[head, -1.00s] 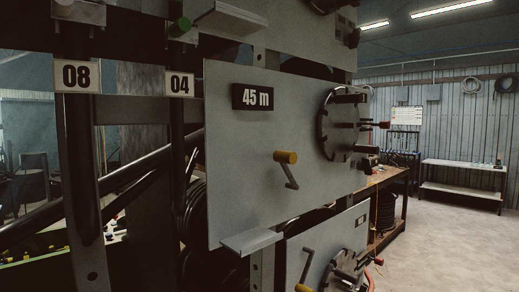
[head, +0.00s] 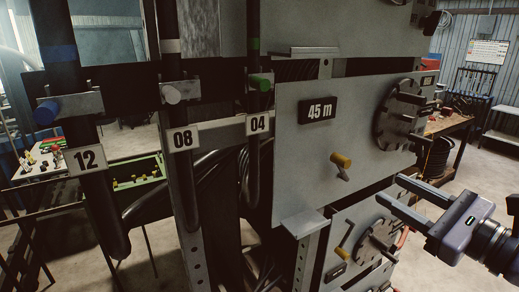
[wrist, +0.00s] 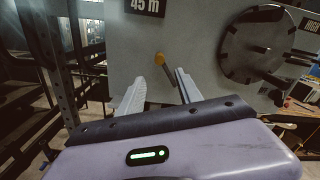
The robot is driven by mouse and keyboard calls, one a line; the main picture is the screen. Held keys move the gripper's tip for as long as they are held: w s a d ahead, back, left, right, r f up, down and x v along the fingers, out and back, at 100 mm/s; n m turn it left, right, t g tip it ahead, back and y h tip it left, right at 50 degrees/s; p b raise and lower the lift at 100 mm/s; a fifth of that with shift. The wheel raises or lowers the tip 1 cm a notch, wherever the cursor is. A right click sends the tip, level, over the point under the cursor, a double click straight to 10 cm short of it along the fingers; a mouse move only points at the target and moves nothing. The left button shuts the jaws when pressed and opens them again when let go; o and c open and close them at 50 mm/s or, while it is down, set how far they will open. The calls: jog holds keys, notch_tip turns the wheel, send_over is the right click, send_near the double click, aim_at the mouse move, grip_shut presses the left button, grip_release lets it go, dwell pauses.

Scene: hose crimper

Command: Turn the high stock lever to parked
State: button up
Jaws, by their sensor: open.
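The lever with a yellow knob (head: 341,160) sticks out from the grey panel marked 45 m (head: 300,150); its short metal arm hangs below the knob, angled slightly right. A second yellow-knobbed lever (head: 336,271) is on the lower panel. In the wrist view the upper lever's knob (wrist: 159,59) appears just beyond and between my open fingers (wrist: 160,76). I see no parked mark.
A round black flange with pegs (head: 401,113) stands out right of the upper lever; another (head: 377,243) is below. A metal ledge (head: 306,221) juts out at the panel's lower left corner. Hoses hang left by tags 12, 08 and 04 (head: 258,124).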

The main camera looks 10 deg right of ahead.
aim_at(348, 166)
jog(key=p+x, duration=0.1)
jog(key=x, duration=1.3)
jog(key=shift+w+f+p, duration=0.1)
jog(key=shift+p, duration=0.2)
jog(key=shift+c, duration=0.4)
grip_shut()
